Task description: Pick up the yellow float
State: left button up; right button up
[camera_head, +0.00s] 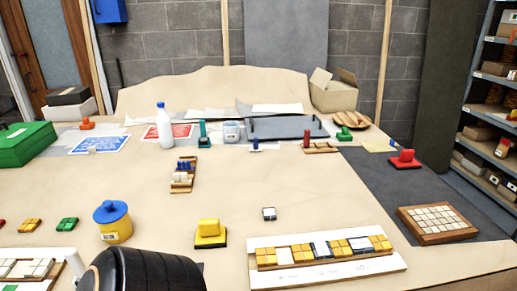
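The yellow float (209,229) stands on the table in the lower middle of the head view. It has a yellow block handle on a yellow body with a dark flat base. It is free and nothing touches it. Neither of my grippers shows in this view. A dark ribbed rounded part at the bottom left looks like a piece of my own arm, and it hides some of the table there.
A yellow jar with a blue lid (112,222) stands left of the float. A white mosaic panel (370,268) with yellow and white tiles lies to its right. A small tile (269,213) lies between. A red float (404,159) and a tile tray (436,221) are farther right.

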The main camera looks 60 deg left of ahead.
aim_at(209, 234)
jog(key=u, duration=2.35)
